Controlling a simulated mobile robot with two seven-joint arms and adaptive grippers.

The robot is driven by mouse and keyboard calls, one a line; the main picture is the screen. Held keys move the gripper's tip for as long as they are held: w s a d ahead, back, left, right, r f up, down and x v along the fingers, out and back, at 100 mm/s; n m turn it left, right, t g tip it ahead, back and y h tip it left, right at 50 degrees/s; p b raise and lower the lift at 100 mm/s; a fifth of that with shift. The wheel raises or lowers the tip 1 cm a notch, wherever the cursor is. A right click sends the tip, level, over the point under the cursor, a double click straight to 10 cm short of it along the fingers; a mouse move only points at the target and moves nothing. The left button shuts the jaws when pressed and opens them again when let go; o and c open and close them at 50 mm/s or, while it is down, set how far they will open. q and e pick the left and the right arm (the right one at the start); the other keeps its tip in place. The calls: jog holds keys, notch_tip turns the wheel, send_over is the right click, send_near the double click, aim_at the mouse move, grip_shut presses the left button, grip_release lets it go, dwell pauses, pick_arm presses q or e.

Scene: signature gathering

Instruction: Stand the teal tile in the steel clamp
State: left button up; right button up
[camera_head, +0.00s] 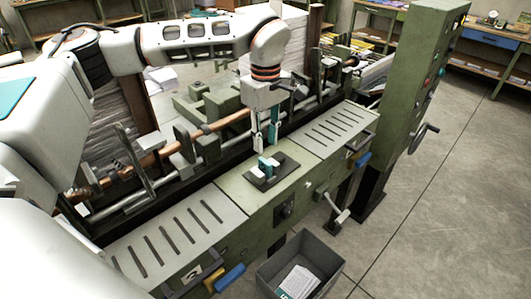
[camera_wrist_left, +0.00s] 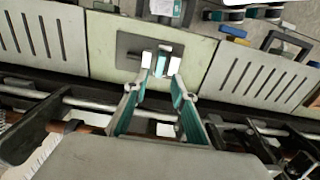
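The teal tile (camera_head: 264,164) stands upright in the small steel clamp (camera_head: 277,159), on a dark plate in the middle of the green bench. In the left wrist view the tile (camera_wrist_left: 161,63) shows as a narrow teal strip between the clamp's two pale blocks (camera_wrist_left: 146,60). My left gripper (camera_head: 264,144) points down just above the clamp. Its two teal-padded fingers are spread, with the tile beyond their tips in the left wrist view (camera_wrist_left: 155,88). It appears to hold nothing. My right gripper is not in view.
Slotted metal plates (camera_head: 180,235) lie on either side of the clamp's plate (camera_head: 286,172). Behind runs a copper-coloured bar with upright brackets. A grey bin (camera_head: 325,262) with papers stands on the floor in front. A green control column (camera_head: 415,90) rises at the right.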

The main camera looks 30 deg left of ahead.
aim_at(266, 161)
pick_arm(q)
notch_tip(266, 161, up, 6)
jog(key=shift+f, duration=0.1)
jog(key=shift+s, duration=0.1)
dwell(0.6)
